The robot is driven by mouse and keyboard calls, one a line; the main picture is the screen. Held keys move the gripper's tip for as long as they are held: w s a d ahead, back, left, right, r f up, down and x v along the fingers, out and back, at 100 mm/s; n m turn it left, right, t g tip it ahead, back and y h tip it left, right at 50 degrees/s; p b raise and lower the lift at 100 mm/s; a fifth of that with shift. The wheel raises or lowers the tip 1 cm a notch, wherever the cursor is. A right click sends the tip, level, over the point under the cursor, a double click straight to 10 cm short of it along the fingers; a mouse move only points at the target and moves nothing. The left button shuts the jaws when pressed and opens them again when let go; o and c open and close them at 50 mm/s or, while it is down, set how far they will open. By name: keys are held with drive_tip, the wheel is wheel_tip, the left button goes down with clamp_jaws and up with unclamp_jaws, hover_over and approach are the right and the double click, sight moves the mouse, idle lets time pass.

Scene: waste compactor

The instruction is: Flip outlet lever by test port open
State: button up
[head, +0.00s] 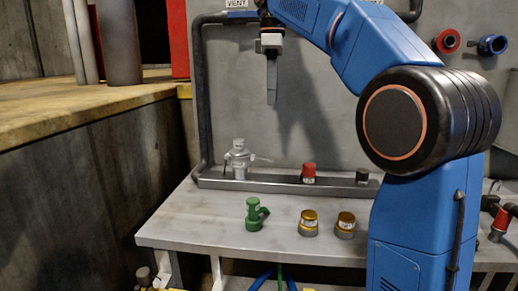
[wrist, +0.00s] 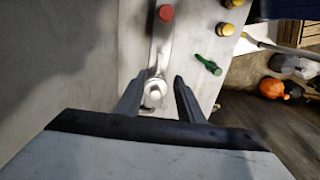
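A silver metal fitting (head: 238,158) stands upright at the left end of a grey rail, with a thin lever-like arm sticking out to its right. In the wrist view, the silver fitting (wrist: 155,90) shows beyond and between my fingertips. My gripper (head: 272,98) hangs pointing down, above and slightly right of the fitting, apart from it. In the wrist view, my gripper (wrist: 156,88) has its two fingers spread with nothing between them. The lever's exact angle is hard to tell.
The grey rail (head: 283,184) also carries a red-capped fitting (head: 309,170) and a black knob (head: 362,175). A dark pipe (head: 200,100) runs up the left. A grey panel stands behind.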

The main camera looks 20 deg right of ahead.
sight(271, 160)
wheel_tip(271, 160, down, 17)
drive_tip(key=shift+f, duration=0.15)
idle(0.5)
